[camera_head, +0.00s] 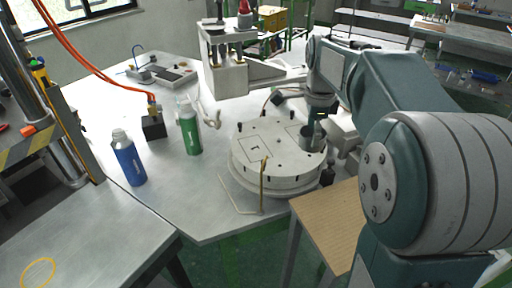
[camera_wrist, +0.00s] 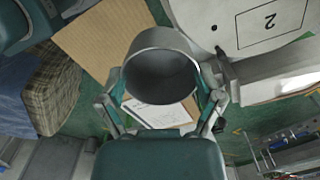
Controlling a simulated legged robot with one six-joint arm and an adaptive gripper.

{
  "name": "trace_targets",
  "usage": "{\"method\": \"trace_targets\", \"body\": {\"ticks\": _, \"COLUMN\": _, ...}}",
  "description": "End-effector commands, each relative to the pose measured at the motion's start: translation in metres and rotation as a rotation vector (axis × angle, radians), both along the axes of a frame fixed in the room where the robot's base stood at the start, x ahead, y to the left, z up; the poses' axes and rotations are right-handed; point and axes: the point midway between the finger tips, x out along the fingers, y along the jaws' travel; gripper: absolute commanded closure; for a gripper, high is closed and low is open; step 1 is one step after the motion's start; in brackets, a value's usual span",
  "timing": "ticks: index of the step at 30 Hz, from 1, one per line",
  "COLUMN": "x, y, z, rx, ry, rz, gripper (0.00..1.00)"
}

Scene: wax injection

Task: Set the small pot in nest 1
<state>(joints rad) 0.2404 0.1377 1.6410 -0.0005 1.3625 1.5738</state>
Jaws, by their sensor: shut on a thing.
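The small pot is a grey metal cylinder with an open top, seen in the head view (camera_head: 311,138) and large in the wrist view (camera_wrist: 160,72). My gripper (camera_head: 318,112) is shut on it, one finger on each side in the wrist view. The pot looks empty and roughly upright. The round white turntable (camera_head: 262,160) has outlined squares on top. One square with a dark mark (camera_head: 255,148) faces the head camera; its number is hard to read. The wrist view shows the square marked 2 (camera_wrist: 270,20). There the pot appears beside the turntable's edge; its height is unclear.
A green bottle (camera_head: 188,128) and a blue bottle (camera_head: 128,160) stand left on the white table (camera_head: 200,205). A thin bent rod (camera_head: 262,185) stands at the turntable's front. A press-like machine (camera_head: 225,60) stands behind. A wooden board (camera_head: 325,215) lies at the front right.

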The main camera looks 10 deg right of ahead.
Motion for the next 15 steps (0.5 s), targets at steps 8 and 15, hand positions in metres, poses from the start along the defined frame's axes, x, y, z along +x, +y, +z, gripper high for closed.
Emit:
{"method": "trace_targets", "body": {"ticks": 8, "x": 0.017, "y": 0.084, "z": 0.009, "rx": 0.0, "ry": -0.001, "rz": 0.026, "gripper": 0.65}}
{"method": "trace_targets", "body": {"ticks": 15, "x": 0.03, "y": 0.097, "z": 0.005, "rx": 0.001, "ry": 0.002, "rz": 0.025, "gripper": 0.65}}
